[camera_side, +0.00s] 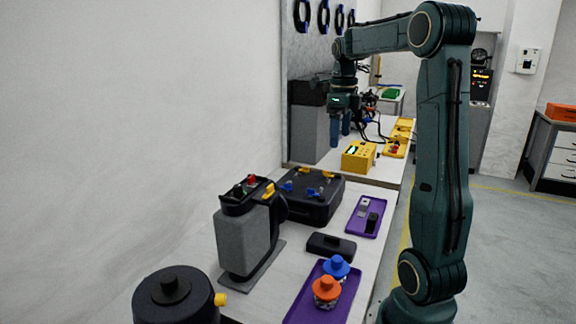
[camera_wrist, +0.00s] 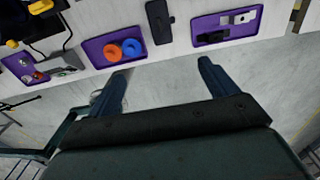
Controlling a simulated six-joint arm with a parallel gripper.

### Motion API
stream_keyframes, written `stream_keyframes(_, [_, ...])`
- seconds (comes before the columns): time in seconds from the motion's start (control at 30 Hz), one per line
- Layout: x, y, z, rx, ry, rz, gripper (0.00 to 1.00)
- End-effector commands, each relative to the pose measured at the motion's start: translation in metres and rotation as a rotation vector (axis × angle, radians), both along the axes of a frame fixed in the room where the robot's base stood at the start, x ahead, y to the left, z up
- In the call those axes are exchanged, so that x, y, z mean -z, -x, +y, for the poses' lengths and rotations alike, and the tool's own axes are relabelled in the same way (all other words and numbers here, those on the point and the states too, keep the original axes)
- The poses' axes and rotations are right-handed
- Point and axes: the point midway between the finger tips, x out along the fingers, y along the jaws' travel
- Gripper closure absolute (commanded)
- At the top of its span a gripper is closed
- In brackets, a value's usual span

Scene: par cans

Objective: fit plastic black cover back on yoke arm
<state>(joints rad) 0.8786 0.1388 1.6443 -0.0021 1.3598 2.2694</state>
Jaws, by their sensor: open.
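The black plastic cover (camera_side: 331,246) appears to be the flat dark piece with a raised grip, lying on the bench between two purple trays. It also shows in the wrist view (camera_wrist: 160,22), at the top middle. The yoke arm (camera_side: 245,238) appears to be the upright grey and black housing on a flat base; its top is open, with red and black parts showing. My gripper (camera_side: 340,128) is high above the far part of the bench, well away from both. In the wrist view its two blue fingers (camera_wrist: 163,66) are apart with nothing between them.
A purple tray (camera_side: 300,306) holds orange- and blue-topped pieces; another (camera_side: 368,231) holds small grey and black parts. A black case (camera_side: 318,205) stands behind the yoke arm, a round black unit (camera_side: 172,297) in front. A yellow box (camera_side: 358,157) sits farther back.

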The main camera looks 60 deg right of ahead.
Motion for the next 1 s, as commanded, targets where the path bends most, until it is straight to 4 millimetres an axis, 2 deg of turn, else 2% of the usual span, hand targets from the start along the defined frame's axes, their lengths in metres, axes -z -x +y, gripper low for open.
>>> stream_keyframes(0.27, [0.043, 0.000, 0.001, -0.004, -0.003, 0.003, 0.15])
stream_keyframes(0.43, [0.082, 0.000, 0.001, -0.005, -0.004, 0.004, 0.15])
stream_keyframes(0.57, [0.127, 0.001, 0.002, -0.005, -0.007, 0.006, 0.15])
stream_keyframes(0.7, [0.186, 0.001, 0.003, -0.006, -0.010, 0.008, 0.15])
stream_keyframes(0.8, [0.222, 0.001, 0.003, -0.006, -0.008, 0.007, 0.15])
stream_keyframes(0.9, [0.247, 0.001, 0.002, -0.006, -0.005, 0.004, 0.15])
stream_keyframes(1.0, [0.263, 0.000, 0.001, -0.006, -0.002, 0.002, 0.15])
